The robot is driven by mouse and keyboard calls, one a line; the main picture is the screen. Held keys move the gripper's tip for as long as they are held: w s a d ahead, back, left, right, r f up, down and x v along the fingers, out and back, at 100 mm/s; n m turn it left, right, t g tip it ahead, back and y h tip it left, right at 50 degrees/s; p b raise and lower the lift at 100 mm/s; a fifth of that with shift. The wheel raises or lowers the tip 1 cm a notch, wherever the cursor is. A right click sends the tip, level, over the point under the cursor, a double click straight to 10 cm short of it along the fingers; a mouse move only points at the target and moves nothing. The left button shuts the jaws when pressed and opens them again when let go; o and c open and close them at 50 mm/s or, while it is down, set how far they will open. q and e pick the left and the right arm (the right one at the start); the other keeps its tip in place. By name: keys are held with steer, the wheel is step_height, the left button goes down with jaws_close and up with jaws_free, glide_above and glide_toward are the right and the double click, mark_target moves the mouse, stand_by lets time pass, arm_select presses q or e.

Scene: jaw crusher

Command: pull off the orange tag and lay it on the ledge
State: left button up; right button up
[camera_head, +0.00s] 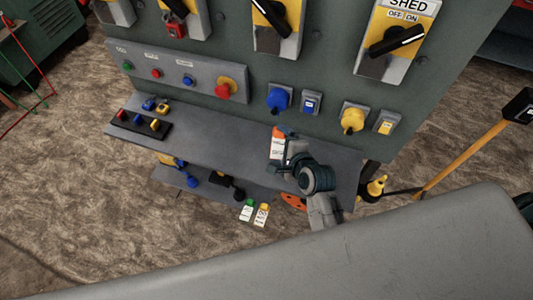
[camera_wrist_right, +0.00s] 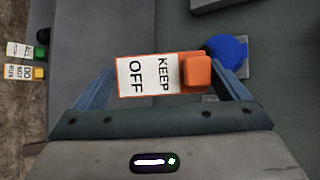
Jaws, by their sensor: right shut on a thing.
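The orange tag (camera_wrist_right: 161,75) has a white label reading "KEEP OFF" and an orange block at one end. My right gripper (camera_wrist_right: 163,85) is shut on it, with a finger on each side. In the head view the tag (camera_head: 278,144) is upright above the right part of the grey ledge (camera_head: 225,138), its orange end at the top. I cannot tell whether it touches the ledge. My right gripper (camera_head: 285,157) reaches it from below right. My left gripper is not in view.
A blue plug (camera_head: 279,97) and a yellow plug (camera_head: 352,118) sit on the panel behind. A black rack (camera_head: 141,126) with coloured pieces stands on the ledge's left. Green-topped (camera_head: 247,210) and yellow-topped (camera_head: 262,213) tags show below. The ledge's middle is clear.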

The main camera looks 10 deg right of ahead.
steer(key=g+p, duration=0.1)
steer(key=a+f+m+g+p, duration=0.1)
steer(key=g, duration=0.1)
steer(key=a+f+g+y+p, duration=0.1)
steer(key=shift+w+a+m, duration=0.25)
steer(key=shift+w+m, duration=0.1)
steer(key=shift+m, duration=0.05)
step_height(320, 180, down, 2)
steer(key=s+m+g+y+p, duration=0.1)
steer(key=m+g+p, duration=0.1)
steer(key=g+p, duration=0.1)
arm_select(q)
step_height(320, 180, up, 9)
steer(key=p, duration=0.1)
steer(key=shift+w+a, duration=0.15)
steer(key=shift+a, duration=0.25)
arm_select(e)
steer(key=m+g, duration=0.1)
glide_toward(267, 179)
steer(key=shift+y, duration=0.4)
steer(key=shift+w+x, duration=0.15)
steer(key=shift+x, duration=1.3)
steer(key=shift+w+x, duration=0.15)
steer(key=shift+x, duration=1.25)
steer(key=shift+d, duration=0.1)
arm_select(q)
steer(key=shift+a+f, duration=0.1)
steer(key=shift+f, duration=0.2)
arm_select(e)
steer(key=shift+f, duration=0.5)
